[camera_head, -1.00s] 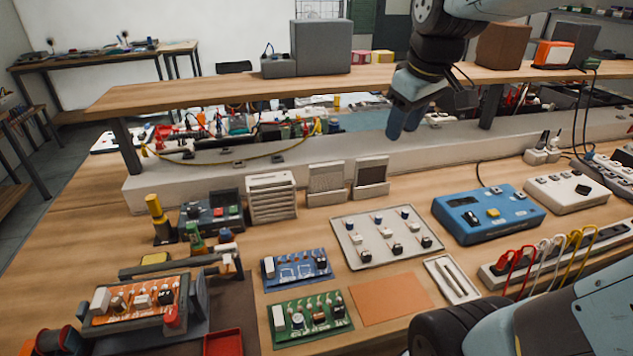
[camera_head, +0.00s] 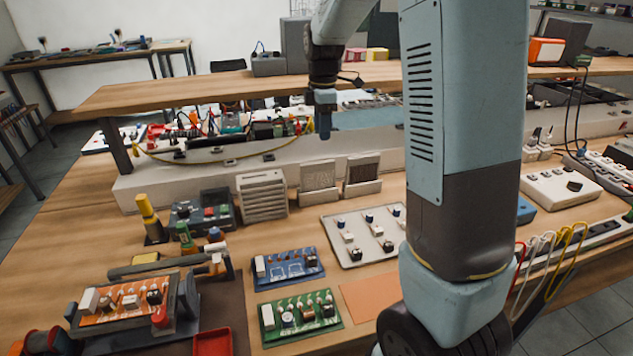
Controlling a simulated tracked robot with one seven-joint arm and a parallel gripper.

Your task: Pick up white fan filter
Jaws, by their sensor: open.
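A pale mesh panel (camera_head: 318,176) in a light stand, which looks like the white fan filter, stands upright at the back of the workbench. A similar panel with a darker mesh (camera_head: 362,168) stands just right of it. A white slatted box (camera_head: 262,194) stands to its left. My gripper (camera_head: 325,126) is open and points down above and behind the pale panel in the picture, apart from it. Its blue fingers overlap each other in this view, and nothing shows between them.
A raised wooden shelf (camera_head: 180,92) runs behind my gripper. A switch plate (camera_head: 350,247), a blue circuit board (camera_head: 287,268) and a green one (camera_head: 300,317) lie in front. My arm covers the right middle of the bench.

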